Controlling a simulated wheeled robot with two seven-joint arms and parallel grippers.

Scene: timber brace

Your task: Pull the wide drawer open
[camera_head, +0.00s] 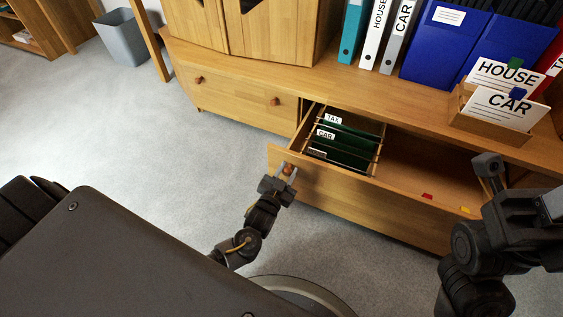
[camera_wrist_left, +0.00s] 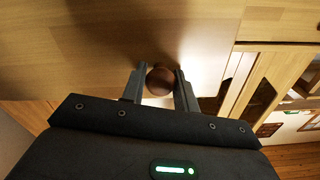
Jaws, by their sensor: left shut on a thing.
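The wide drawer (camera_head: 345,200) is pulled out from the low wooden cabinet, with its inside showing. My left gripper (camera_head: 288,172) is shut on the round brown knob (camera_head: 289,169) near the left end of its front. In the left wrist view the knob (camera_wrist_left: 160,80) sits between the two fingers (camera_wrist_left: 158,86), against the pale wood drawer front (camera_wrist_left: 110,40). Green hanging files (camera_head: 345,145) with TAX and CAR labels stand in the drawer's left part. My right arm is at the lower right; its fingertips are not clearly seen.
A closed drawer (camera_head: 238,100) with two knobs is to the left. Binders (camera_head: 378,35) and a wooden card box (camera_head: 492,127) with HOUSE and CAR cards stand on the cabinet top. Small red and yellow pieces lie in the drawer's right part.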

